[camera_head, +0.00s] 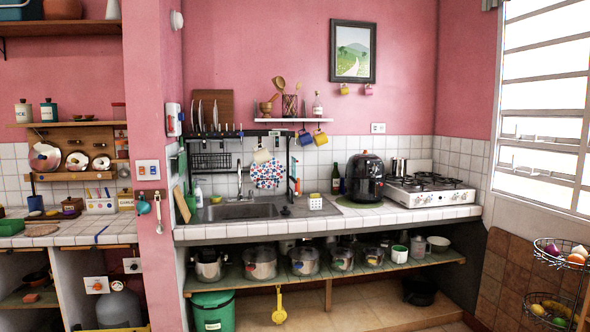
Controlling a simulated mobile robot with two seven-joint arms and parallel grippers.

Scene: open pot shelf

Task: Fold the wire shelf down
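A black wire shelf or rack (211,161) shows as a small dark grid against the white tiles, behind the left part of the sink. It sits within a black frame (236,134) that spans above the sink. Its hinge is too small to make out, and I cannot tell whether it is folded up or down. Neither of my grippers is in view, and nothing touches the rack.
The sink (238,212) with its tap lies below the frame. An air fryer (364,178) and a stove (430,190) stand farther right. Pots line the open shelf (335,272) underneath.

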